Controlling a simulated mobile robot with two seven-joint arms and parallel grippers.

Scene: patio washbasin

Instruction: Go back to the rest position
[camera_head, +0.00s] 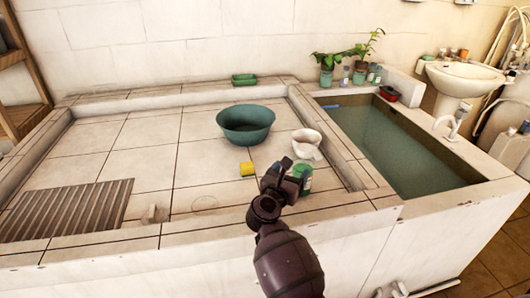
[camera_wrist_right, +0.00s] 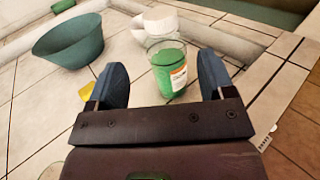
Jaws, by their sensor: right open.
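My right gripper (camera_head: 284,176) reaches in from the bottom of the head view over the tiled washbasin (camera_head: 160,190). In the right wrist view its two fingers (camera_wrist_right: 162,88) are wide apart. A glass with green contents and a label (camera_wrist_right: 170,68) stands beyond and between the fingertips in that view. The glass also shows in the head view (camera_head: 303,176), partly hidden by the gripper. I cannot tell whether a finger touches it. My left gripper is not in view.
A green bowl (camera_head: 245,125), a white mug-like vessel (camera_head: 307,144) and a yellow sponge (camera_head: 247,169) are near the gripper. A ribbed board (camera_head: 66,210) lies at left. A water-filled trough (camera_head: 395,148) is at right. Potted plants (camera_head: 327,75) stand behind it. The left basin floor is mostly clear.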

